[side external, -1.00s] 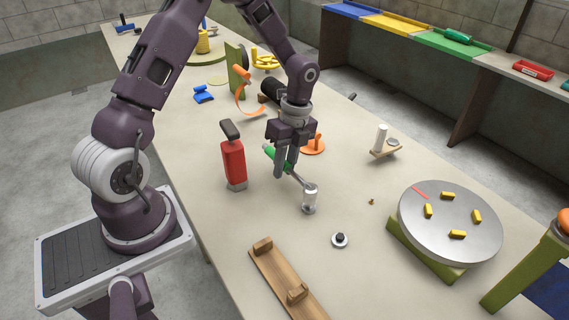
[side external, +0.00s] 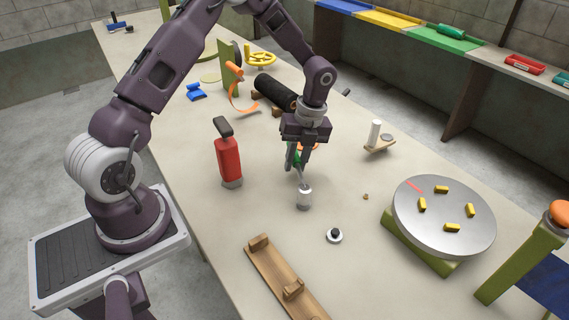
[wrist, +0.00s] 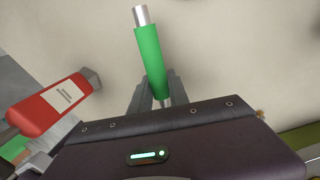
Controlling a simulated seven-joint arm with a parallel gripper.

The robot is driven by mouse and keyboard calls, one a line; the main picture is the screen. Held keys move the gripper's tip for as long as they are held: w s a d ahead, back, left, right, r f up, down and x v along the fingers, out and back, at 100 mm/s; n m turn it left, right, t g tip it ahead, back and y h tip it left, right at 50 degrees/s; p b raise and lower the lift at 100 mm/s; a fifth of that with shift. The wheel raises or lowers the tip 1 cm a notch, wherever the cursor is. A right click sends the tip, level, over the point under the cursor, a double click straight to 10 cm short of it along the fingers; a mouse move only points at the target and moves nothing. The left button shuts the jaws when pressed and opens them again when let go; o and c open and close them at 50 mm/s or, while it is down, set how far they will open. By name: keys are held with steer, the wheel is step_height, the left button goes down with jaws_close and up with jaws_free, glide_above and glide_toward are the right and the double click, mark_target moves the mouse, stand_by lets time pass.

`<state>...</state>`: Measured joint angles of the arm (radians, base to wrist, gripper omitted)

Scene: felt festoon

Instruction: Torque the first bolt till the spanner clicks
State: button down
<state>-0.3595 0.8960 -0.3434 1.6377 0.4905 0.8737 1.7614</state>
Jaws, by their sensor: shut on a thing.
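The spanner has a green handle (side external: 297,158) and a bare metal shaft. My gripper (side external: 297,168) is shut on the handle, which also shows between the fingers in the wrist view (wrist: 149,60). The shaft slopes down to the top of a short silver post (side external: 304,199) standing on the bench. The spanner's head is at the post's top, but any bolt there is too small to make out. In the wrist view a silver end of the spanner sticks out past the green handle, and its other end is hidden behind my gripper.
A red extinguisher-like bottle (side external: 228,160) stands left of my gripper. A small dark-topped disc (side external: 334,236) and a wooden rack (side external: 280,276) lie in front. A round plate (side external: 444,225) with yellow blocks is at right. Bench between post and plate is mostly clear.

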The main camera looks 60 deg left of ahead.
steer(key=w+m, duration=0.1)
steer(key=w+d+m, duration=0.1)
steer(key=m, duration=0.1)
steer(key=shift+w+d+f, duration=0.1)
steer(key=shift+w+d, duration=0.05)
steer(key=shift+d, duration=0.1)
steer(key=shift+r, duration=2.15)
